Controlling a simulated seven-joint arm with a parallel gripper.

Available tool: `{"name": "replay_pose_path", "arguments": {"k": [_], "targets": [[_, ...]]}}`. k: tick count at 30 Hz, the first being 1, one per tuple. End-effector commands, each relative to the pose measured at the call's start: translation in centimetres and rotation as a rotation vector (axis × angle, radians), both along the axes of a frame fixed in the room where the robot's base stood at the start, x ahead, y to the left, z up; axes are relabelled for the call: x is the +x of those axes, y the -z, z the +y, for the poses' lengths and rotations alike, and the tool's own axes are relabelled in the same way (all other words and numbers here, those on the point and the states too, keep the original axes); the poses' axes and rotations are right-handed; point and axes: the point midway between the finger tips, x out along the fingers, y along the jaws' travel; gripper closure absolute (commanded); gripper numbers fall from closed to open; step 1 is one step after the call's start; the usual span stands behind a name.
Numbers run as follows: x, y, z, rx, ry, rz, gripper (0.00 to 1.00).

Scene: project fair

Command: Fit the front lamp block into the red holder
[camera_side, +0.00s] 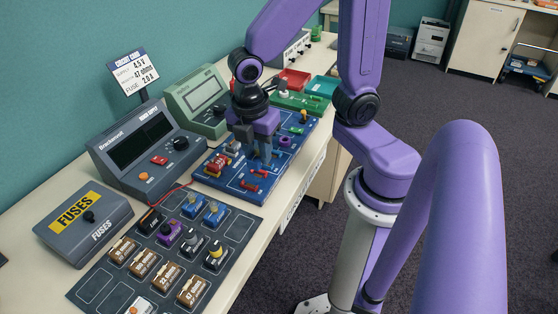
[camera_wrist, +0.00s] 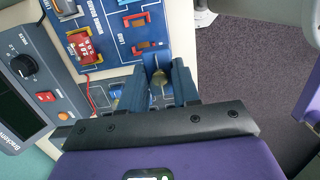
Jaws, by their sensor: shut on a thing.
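My gripper (camera_wrist: 158,84) is shut on a lamp block (camera_wrist: 157,76), a blue piece with a small glass bulb, in the wrist view. In the side view my gripper (camera_side: 264,157) is over the right part of the blue circuit board (camera_side: 225,184), and the block between the fingers is hard to make out. Red holder parts (camera_side: 250,187) show on the board near the fingers. In the wrist view a red holder (camera_wrist: 142,47) lies just beyond the held block, with another red bracket (camera_wrist: 135,19) farther up. Whether the block touches the board cannot be told.
A dark parts mat (camera_side: 238,222) with several blocks lies in front of the board. A grey meter (camera_side: 140,148) and a fuse box (camera_side: 84,222) stand to the left. The table's right edge is close to my gripper.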

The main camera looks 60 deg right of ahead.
Motion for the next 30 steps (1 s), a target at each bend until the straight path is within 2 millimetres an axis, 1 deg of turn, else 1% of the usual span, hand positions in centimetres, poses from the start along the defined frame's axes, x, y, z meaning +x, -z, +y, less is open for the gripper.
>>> {"name": "replay_pose_path", "arguments": {"k": [1,3,6,9,14,17,30], "targets": [[0.9,0.2,-0.7,-0.002,0.007,0.001,0.99],[1.9,0.4,-1.5,-0.002,0.005,0.000,0.99],[2.7,0.6,-2.3,-0.004,0.001,0.002,0.99],[3.1,0.7,-2.7,-0.004,-0.002,0.002,0.99],[3.3,1.3,-2.8,-0.005,-0.005,0.004,0.99],[3.2,1.9,-2.8,-0.006,-0.005,0.004,0.99],[3.2,5.7,-2.8,-0.007,-0.003,0.004,0.99]]}}
